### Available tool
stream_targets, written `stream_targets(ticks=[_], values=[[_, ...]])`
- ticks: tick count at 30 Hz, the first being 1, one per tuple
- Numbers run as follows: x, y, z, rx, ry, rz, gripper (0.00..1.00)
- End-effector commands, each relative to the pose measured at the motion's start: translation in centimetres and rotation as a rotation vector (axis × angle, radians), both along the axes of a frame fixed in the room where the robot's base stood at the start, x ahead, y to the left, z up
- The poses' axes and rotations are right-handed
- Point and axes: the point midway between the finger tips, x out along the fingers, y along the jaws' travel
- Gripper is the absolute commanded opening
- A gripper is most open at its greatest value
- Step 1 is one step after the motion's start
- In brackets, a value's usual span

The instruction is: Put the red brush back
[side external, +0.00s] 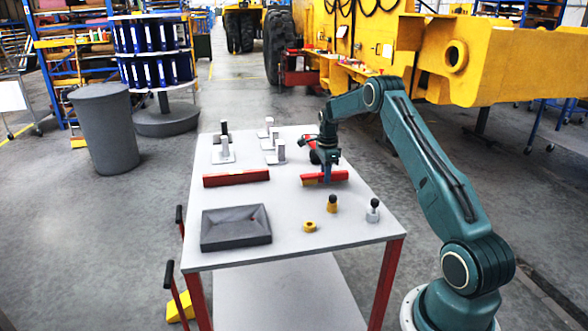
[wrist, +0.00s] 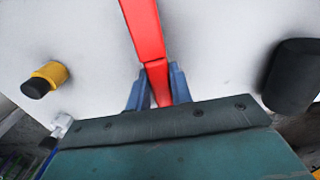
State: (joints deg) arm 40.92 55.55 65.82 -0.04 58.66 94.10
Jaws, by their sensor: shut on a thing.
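The red brush (side external: 338,176) is near the right edge of the white table, with a yellow strip along its lower left side. My gripper (side external: 326,177) comes down from above and is shut on it. In the wrist view the red brush (wrist: 143,28) runs up the picture between the blue fingers of my gripper (wrist: 159,85). I cannot tell whether the brush touches the table. A long dark red bar (side external: 236,178) lies on the table to its left.
A dark grey tray (side external: 236,240) lies at the front left of the table (side external: 345,238). Black-knobbed yellow (side external: 332,206) and grey (side external: 373,213) pieces and a yellow ring (side external: 310,226) are at the front right. Pale brackets (side external: 223,153) stand at the back. A black cylinder (wrist: 292,75) is close by.

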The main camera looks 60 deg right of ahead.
Motion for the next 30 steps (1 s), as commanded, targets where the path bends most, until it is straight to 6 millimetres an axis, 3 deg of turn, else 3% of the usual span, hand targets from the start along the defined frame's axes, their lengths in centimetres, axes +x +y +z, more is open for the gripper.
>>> stream_targets(ticks=[30], values=[[0.02,-0.02,-0.96,-0.001,-0.001,0.0,0.0]])
